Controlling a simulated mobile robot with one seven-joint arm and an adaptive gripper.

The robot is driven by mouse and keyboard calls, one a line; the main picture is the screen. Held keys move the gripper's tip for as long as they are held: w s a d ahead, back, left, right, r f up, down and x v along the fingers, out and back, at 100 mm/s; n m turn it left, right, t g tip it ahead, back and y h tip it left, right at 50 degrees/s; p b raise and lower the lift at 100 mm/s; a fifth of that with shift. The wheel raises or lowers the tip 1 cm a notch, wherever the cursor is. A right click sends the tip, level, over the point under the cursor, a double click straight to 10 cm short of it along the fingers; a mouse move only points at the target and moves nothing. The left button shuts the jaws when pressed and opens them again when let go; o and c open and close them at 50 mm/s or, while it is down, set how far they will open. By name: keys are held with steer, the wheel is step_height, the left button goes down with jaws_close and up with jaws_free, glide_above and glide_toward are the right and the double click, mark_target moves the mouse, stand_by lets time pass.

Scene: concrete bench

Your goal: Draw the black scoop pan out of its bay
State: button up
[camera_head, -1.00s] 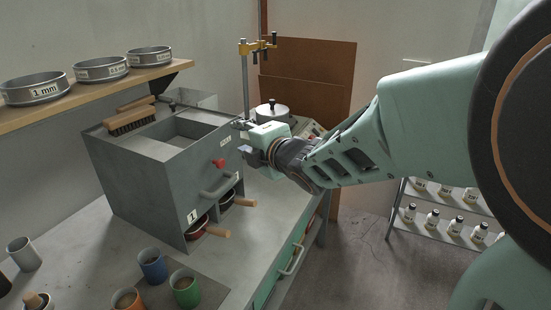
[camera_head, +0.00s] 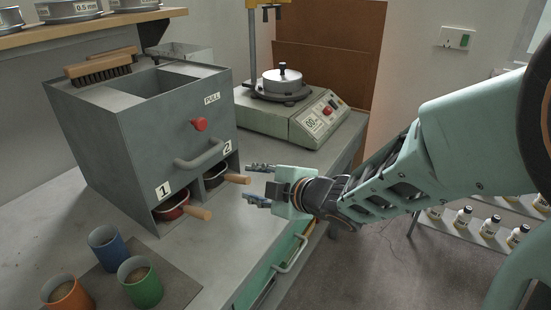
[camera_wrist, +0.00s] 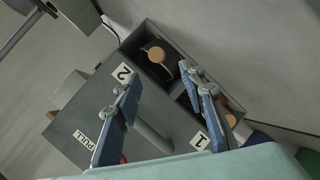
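The black scoop pan (camera_head: 215,180) sits in bay 2 of the grey cabinet, with its wooden handle (camera_head: 237,179) sticking out of the front. In the wrist view its round handle end (camera_wrist: 156,54) shows in front of the dark pan (camera_wrist: 168,66). My gripper (camera_head: 249,183) is open and empty, its fingers pointing at the cabinet. The handle end appears close to the fingertips in the head view; I cannot tell whether it is between them. In the wrist view my gripper (camera_wrist: 157,76) has its two fingers apart, below the handle end.
A red pan (camera_head: 172,211) with a wooden handle (camera_head: 200,213) sits in bay 1, beside bay 2. A bar handle (camera_head: 200,157) and red knob (camera_head: 200,125) project from the grey cabinet (camera_head: 90,130) above. Several cups, including a green one (camera_head: 143,285), stand at front left.

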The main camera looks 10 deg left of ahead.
mark_target(233, 178)
steer(key=b+x, duration=0.3)
steer(key=x, duration=0.8)
jaws_close()
stand_by(0.3)
